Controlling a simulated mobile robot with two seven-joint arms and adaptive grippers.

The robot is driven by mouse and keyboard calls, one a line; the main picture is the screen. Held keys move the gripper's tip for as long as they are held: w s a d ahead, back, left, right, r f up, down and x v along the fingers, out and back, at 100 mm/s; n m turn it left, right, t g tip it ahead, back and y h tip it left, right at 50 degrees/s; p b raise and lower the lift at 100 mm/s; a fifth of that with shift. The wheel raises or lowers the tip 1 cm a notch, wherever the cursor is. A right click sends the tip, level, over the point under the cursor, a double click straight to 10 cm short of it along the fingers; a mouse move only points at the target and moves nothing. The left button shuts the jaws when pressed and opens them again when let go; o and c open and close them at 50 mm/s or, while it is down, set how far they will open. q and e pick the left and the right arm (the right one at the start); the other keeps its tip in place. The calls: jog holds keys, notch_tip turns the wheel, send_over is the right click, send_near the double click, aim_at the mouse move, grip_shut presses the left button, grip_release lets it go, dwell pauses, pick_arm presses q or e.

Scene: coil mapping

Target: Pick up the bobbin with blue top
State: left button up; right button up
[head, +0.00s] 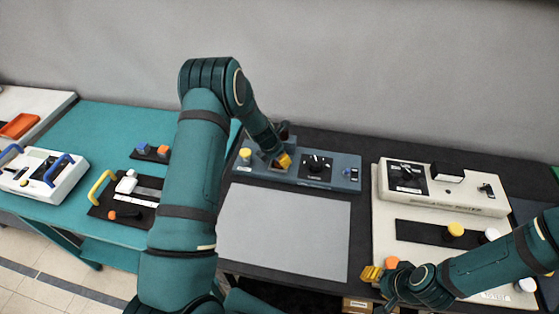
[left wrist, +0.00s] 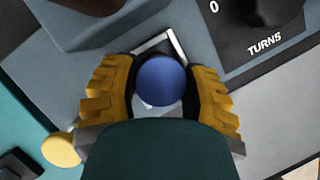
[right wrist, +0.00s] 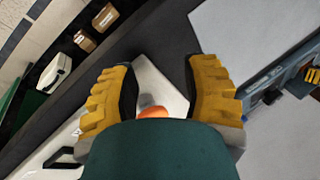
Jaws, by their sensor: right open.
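The bobbin with a blue top (left wrist: 161,80) is in the middle of the left wrist view, at a light square spot on a blue-grey machine (head: 330,181). My left gripper (head: 281,161) is over it, with its yellow fingers on both sides of the blue top. These fingers stand apart, with narrow gaps to the top. In the head view the left gripper and arm hide this bobbin. My right gripper (head: 373,273) is open beside an orange top (head: 392,262) at the pale board's front left corner; the orange top (right wrist: 154,112) also shows between its fingers.
A yellow-topped piece (head: 245,154) stands at the machine's left end, close to my left gripper. A grey mat (head: 290,228) lies bare in front. A pale device (head: 445,197) stands at right, with yellow (head: 455,230) and white tops before it. More devices stand on the teal table (head: 105,125).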

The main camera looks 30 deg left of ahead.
pick_arm(q)
jog(key=c, duration=0.5)
